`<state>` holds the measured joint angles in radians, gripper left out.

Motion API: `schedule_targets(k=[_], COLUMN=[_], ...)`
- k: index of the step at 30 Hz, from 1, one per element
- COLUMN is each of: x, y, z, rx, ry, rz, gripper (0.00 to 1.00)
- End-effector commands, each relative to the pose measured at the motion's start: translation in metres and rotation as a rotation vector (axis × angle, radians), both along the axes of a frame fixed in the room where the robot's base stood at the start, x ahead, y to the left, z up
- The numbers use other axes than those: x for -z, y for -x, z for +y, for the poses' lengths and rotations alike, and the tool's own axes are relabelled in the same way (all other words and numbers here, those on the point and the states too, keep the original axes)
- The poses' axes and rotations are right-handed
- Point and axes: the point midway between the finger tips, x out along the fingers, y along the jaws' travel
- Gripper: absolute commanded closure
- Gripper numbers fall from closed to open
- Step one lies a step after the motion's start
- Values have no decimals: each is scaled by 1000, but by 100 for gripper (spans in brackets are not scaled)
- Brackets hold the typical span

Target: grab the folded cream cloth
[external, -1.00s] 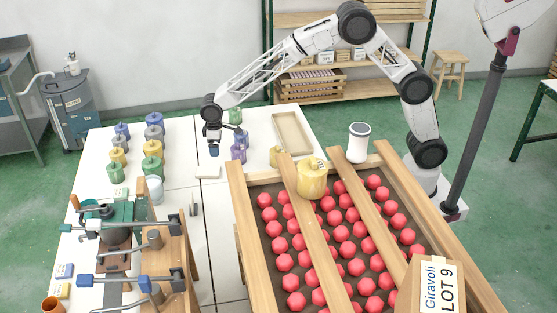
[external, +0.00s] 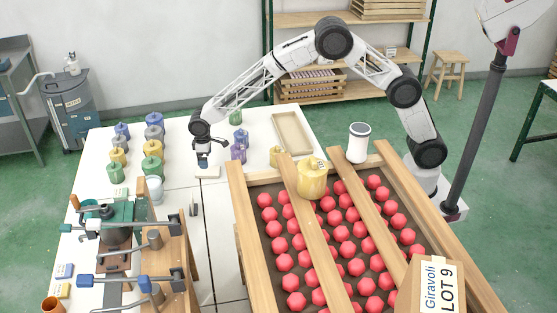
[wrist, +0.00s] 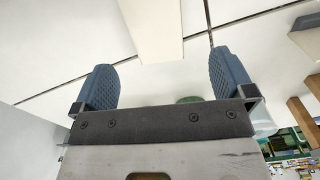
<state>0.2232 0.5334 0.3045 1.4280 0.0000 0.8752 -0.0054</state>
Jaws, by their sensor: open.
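The folded cream cloth (external: 207,172) lies flat on the white table, near the seam between table panels. My gripper (external: 202,163) is just above its far side, pointing down. In the wrist view the cloth (wrist: 152,28) is a pale block at the top, ahead of the space between the two blue fingertips. My gripper (wrist: 162,75) is open there, with nothing between its fingers. The external view does not show clearly whether a finger touches the cloth.
Purple jars (external: 239,150) stand right of the gripper. Green, yellow and grey jars (external: 152,148) stand to its left, with a pale cup (external: 154,190) in front of them. An empty beige tray (external: 293,133) lies further right. The wooden frame (external: 237,215) over red pieces is at the front right.

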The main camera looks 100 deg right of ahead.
Motion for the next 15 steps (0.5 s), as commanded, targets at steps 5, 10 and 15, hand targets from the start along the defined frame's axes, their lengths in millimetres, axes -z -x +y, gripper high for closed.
schedule_targets(k=[5, 10, 15], x=[15, 21, 21], y=[1, 0, 0], z=[0, 0, 0], rx=[0, 0, 0], ry=[0, 0, 0], rz=[2, 0, 0], gripper=[0, 0, 0])
